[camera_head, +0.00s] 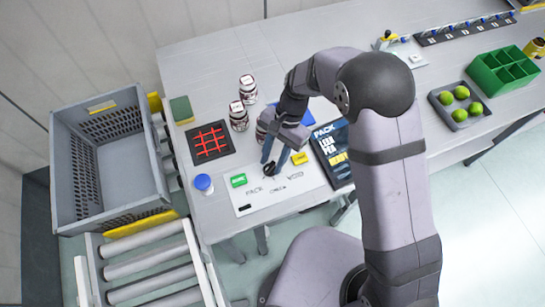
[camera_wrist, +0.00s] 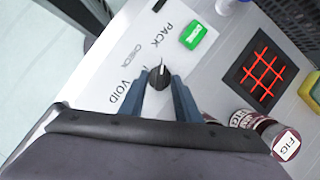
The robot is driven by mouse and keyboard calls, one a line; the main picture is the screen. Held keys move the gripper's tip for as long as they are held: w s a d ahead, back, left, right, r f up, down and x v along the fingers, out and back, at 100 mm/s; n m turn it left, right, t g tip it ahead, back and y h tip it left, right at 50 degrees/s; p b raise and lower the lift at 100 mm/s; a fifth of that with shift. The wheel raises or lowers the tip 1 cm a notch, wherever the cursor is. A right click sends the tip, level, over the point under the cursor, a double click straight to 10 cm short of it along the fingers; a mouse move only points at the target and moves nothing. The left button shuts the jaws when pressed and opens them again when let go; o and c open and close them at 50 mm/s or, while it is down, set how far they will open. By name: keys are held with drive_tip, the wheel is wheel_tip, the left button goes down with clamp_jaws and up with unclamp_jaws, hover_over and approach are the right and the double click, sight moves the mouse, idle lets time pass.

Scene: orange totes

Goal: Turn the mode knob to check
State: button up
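The mode knob (camera_wrist: 158,77) is a small dark round knob on a white panel (camera_head: 243,207), lettered PACK, CHECK and VOID. In the wrist view, its pale pointer line points up, roughly toward PACK (camera_wrist: 163,36); CHECK (camera_wrist: 126,54) lies up-left and VOID (camera_wrist: 120,91) to the left. My gripper (camera_wrist: 161,80) has its two blue fingers apart, one on each side of the knob. I cannot tell whether they touch it. In the head view, the gripper (camera_head: 274,160) is over the panel and the knob (camera_head: 270,169) shows at the fingertips.
A green button (camera_head: 238,180) and blue-capped container (camera_head: 203,184) stand left of the knob. A yellow block (camera_head: 299,158) and dark package (camera_head: 336,153) lie right. Jars (camera_head: 239,116) and a red-grid pad (camera_head: 210,142) are behind. A grey crate (camera_head: 62,157) stands beyond the table's left edge.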

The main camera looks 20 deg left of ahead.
drive_tip(key=shift+s+f, duration=0.1)
drive_tip(key=shift+f, duration=0.05)
drive_tip(key=shift+c, duration=0.6)
clamp_jaws()
drive_tip(key=shift+a+n, duration=0.1)
drive_tip(key=shift+n, duration=0.2)
drive_tip(key=n, duration=0.1)
drive_tip(key=n+h, duration=0.1)
drive_tip(key=n, duration=0.1)
drive_tip(key=n+h, duration=0.1)
drive_tip(key=n, duration=0.1)
drive_tip(key=shift+a+b, duration=0.3)
drive_tip(key=n, duration=0.2)
drive_tip(key=n+h, duration=0.1)
drive_tip(key=n, duration=0.1)
drive_tip(key=n+t+h, duration=0.1)
drive_tip(key=n, duration=0.1)
drive_tip(key=shift+a, duration=0.25)
